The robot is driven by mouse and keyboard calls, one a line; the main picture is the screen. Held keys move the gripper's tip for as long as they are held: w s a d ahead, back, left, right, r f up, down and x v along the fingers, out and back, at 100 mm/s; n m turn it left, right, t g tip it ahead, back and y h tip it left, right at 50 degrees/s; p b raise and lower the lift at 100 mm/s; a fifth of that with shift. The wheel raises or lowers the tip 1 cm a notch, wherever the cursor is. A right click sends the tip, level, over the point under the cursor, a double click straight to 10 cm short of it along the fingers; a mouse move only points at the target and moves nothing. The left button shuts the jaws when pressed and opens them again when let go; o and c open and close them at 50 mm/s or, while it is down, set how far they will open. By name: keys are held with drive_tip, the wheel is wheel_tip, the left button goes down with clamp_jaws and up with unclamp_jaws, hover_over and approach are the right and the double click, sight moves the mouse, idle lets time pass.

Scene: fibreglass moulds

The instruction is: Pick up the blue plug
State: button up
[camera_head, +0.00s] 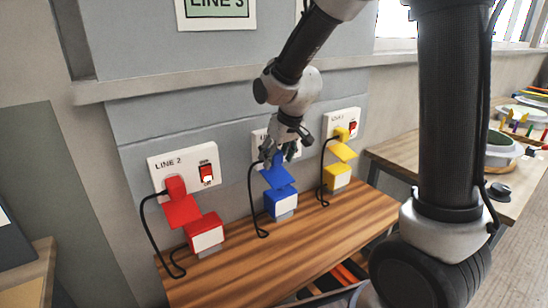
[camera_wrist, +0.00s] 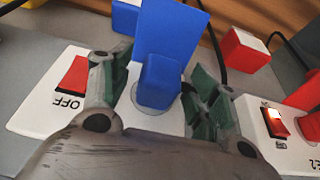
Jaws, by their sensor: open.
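The blue plug (camera_head: 276,161) sits in the middle wall socket (camera_head: 259,138), with a blue flag-like plate (camera_head: 278,177) attached to it. In the wrist view the blue plug (camera_wrist: 160,82) stands in the round socket hole between the two fingers of my gripper (camera_wrist: 158,95). The fingers are apart, one on each side of the plug, with gaps visible. In the head view my gripper (camera_head: 283,146) is at the middle socket and hides much of its panel. A red switch marked OFF (camera_wrist: 73,77) is on that panel in the wrist view.
A red plug (camera_head: 176,187) is in the LINE 2 socket at left, its switch (camera_head: 206,173) beside it. A yellow plug (camera_head: 342,134) is in the right socket. Red, blue (camera_head: 281,203) and yellow blocks stand on the wooden shelf (camera_head: 300,240). Black cables hang from the plugs.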

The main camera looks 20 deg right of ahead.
drive_tip(key=c, duration=1.2)
drive_tip(key=shift+s+r, duration=0.1)
drive_tip(key=shift+r, duration=0.15)
